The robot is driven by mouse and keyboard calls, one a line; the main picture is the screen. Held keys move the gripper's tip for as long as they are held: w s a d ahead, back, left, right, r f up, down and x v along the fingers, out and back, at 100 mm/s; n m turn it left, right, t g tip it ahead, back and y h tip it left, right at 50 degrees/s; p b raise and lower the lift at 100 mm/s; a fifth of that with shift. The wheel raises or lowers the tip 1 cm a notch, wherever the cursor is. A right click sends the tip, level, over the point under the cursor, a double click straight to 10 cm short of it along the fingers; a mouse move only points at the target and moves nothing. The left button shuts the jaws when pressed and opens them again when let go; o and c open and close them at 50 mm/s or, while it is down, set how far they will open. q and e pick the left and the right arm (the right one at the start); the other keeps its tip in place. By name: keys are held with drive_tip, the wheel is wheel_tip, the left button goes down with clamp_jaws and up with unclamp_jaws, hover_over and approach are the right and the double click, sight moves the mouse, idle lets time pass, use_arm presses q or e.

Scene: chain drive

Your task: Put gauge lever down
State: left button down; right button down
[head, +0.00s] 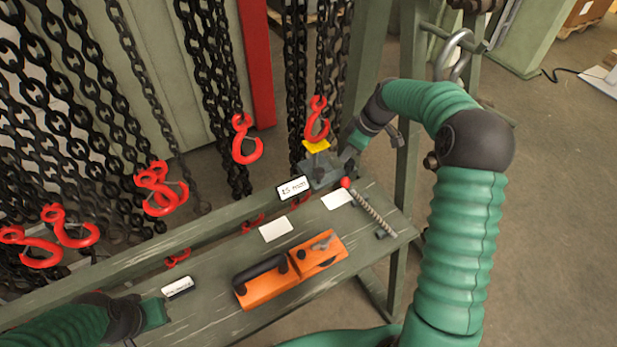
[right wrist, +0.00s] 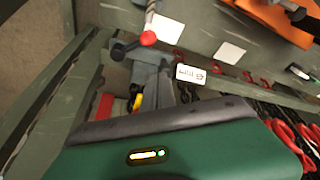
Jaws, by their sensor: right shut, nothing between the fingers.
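The gauge lever appears to be the ridged grey rod (head: 374,212) with a red ball at one end. It lies on the right part of the green bench (head: 205,318). The ball also shows in the right wrist view (right wrist: 147,38), just beyond my fingers. My right gripper (head: 347,160) is shut and empty above the bench's back edge, beside the ball end and apart from the rod. It is close to a grey block (head: 320,171) under a red hook. My left gripper (head: 150,314) is at the bench's left end, and its jaw gap cannot be made out.
An orange tool (head: 291,270) with a black handle lies mid-bench. White cards (head: 276,229) and a "15 mm" label (head: 293,188) are along the back. Several black chains with red hooks (head: 247,139) hang behind. A green post (head: 408,110) stands at the right.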

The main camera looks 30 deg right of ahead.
drive_tip(key=x, duration=0.4)
drive_tip(key=d+x, duration=0.1)
drive_tip(key=x, duration=0.7)
drive_tip(key=shift+w+d+f, duration=0.3)
drive_tip(key=shift+w+f, duration=0.05)
drive_tip(key=shift+s+d, duration=0.4)
drive_tip(key=shift+s, duration=0.25)
use_arm(q)
drive_tip(key=shift+s+d+r, duration=0.2)
use_arm(e)
drive_tip(key=shift+s+r, duration=0.1)
drive_tip(key=shift+s, duration=0.05)
use_arm(q)
drive_tip(key=shift+d, duration=0.1)
use_arm(e)
drive_tip(key=shift+d+n, duration=0.1)
drive_tip(key=shift+n, duration=0.2)
